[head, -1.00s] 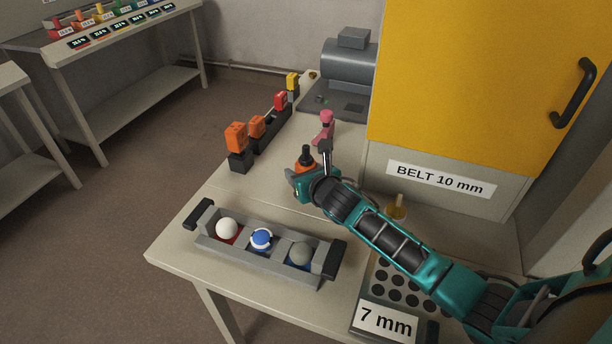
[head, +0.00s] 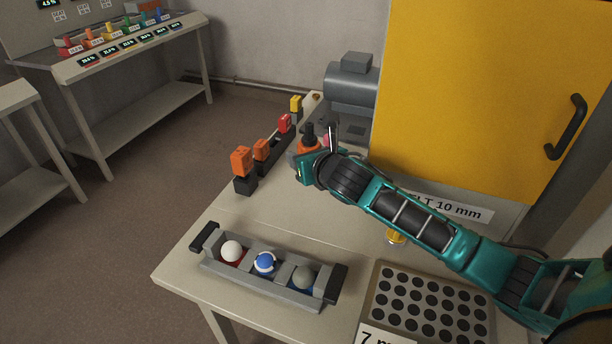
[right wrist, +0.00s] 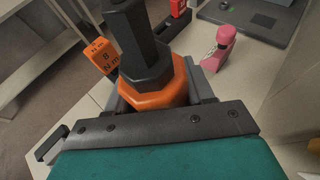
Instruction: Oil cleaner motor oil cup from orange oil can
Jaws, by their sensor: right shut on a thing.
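My right gripper (head: 306,165) reaches over the bench and is shut on the orange oil can (head: 308,145). The can has an orange body and a black top with a dark spout. In the right wrist view the orange can (right wrist: 154,96) stands between the fingers, its black top pointing away from the palm. The grey motor (head: 350,82) sits at the far end of the bench beside the yellow cabinet. A small brass-coloured cup (head: 396,237) is partly hidden behind my right forearm. I cannot make out the motor's oil cup for certain. My left gripper is not in view.
Orange, red and yellow tagged tools (head: 242,162) stand in a dark rack along the left edge. A pink-topped item (right wrist: 226,37) stands near the can. A grey caddy (head: 290,294) and perforated block (head: 376,296) are in front. The yellow cabinet (head: 470,90) bounds the right.

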